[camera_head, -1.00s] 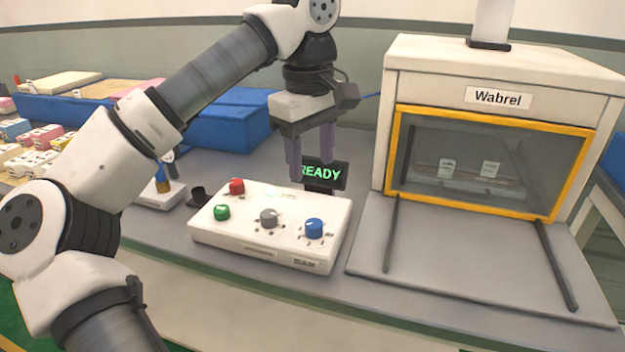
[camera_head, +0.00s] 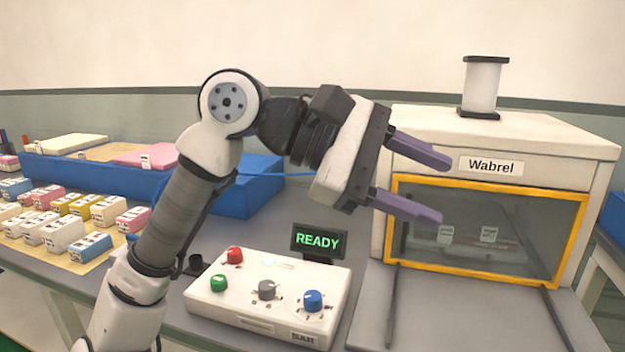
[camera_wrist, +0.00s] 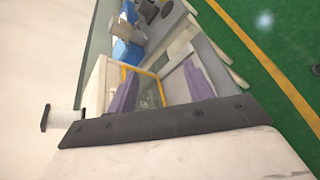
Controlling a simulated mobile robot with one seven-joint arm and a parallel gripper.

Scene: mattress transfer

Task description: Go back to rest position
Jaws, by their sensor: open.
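My gripper (camera_head: 415,180) is raised above the bench, in front of the Wabrel machine in the head view. Its two purple fingers are spread, point right, and hold nothing. In the wrist view my gripper (camera_wrist: 160,95) also shows its fingers apart. The control box (camera_head: 240,309) stands on the bench below, with a red button (camera_head: 234,255), a green button (camera_head: 219,283), a grey knob (camera_head: 267,290) and a blue knob (camera_head: 313,300). My gripper is clear of it. A small display (camera_head: 318,241) behind the box reads READY in green.
The white Wabrel machine (camera_head: 440,130) stands at the right; its yellow-framed window (camera_head: 470,265) is closed, with labelled items visible inside. Blue bins (camera_head: 250,190) and several small labelled boxes (camera_head: 62,232) sit at the left. The space above the bench is open.

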